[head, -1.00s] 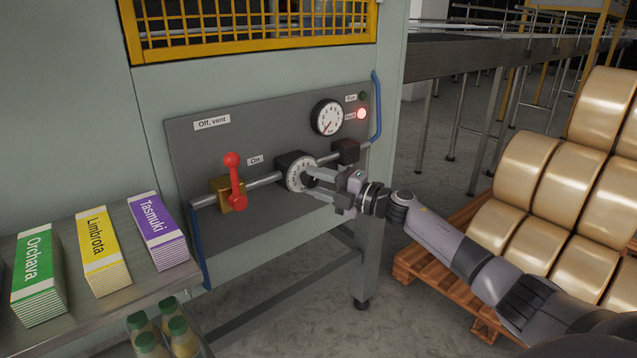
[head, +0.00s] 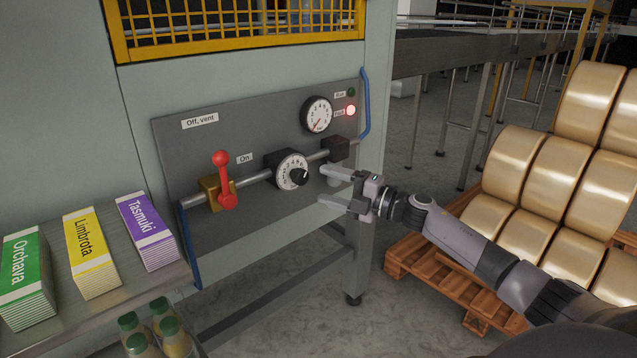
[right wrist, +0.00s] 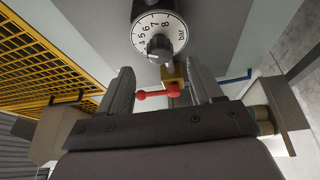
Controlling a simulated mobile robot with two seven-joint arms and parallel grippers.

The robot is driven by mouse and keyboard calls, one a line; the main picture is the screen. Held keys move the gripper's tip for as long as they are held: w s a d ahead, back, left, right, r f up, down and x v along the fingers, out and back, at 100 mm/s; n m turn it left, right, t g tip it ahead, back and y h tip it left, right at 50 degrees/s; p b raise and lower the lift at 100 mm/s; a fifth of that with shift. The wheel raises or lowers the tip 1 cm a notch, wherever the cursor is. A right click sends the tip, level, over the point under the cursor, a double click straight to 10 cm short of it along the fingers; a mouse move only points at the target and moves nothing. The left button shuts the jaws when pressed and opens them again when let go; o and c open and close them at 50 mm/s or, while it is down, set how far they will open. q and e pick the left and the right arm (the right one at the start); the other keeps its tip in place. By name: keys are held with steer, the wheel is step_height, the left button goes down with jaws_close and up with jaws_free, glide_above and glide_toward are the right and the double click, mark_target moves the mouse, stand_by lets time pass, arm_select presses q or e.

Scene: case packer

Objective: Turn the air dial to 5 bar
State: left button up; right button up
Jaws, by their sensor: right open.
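The air dial (head: 293,171) is a white numbered disc with a black knob, set in a dark block on the pipe across the grey panel. In the right wrist view the dial (right wrist: 171,22) shows numbers around 4 to 8 and the word "bar"; the knob (right wrist: 159,47) sits at its lower edge. I cannot read the exact setting. My right gripper (head: 325,186) is open and empty, to the right of the dial and apart from it. The round pressure gauge (head: 317,115) has a red needle pointing to its lower left. My left gripper is not in view.
A red lever (head: 223,180) stands upright on a brass valve left of the dial, near the "On" label. A red lamp (head: 350,110) is lit. A blue handle (head: 365,105) edges the panel. Stacked boxes (head: 90,252) stand at left; golden rolls (head: 515,160) on a pallet at right.

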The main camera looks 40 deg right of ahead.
steer(key=shift+v, duration=0.75)
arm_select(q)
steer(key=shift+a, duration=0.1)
arm_select(e)
steer(key=shift+a, duration=0.1)
steer(key=s+a+f+m+g+h, duration=0.1)
steer(key=s+a+f+m+h, duration=0.2)
steer(key=s+a+f+m, duration=0.7)
steer(key=s+a+f+m+g+h, duration=0.25)
steer(key=s+a+f+m, duration=0.5)
steer(key=f, duration=0.55)
steer(key=s+a+f+m+g, duration=0.3)
steer(key=s+a, duration=0.4)
steer(key=s, duration=0.2)
arm_select(q)
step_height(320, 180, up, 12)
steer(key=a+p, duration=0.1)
steer(key=p, duration=1.3)
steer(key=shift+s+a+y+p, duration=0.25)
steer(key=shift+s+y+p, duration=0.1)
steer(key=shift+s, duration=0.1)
arm_select(e)
step_height(320, 180, up, 12)
steer(key=d, duration=0.1)
steer(key=shift+s+d+h, duration=0.25)
steer(key=shift+h, duration=0.1)
steer(key=shift+f, duration=0.1)
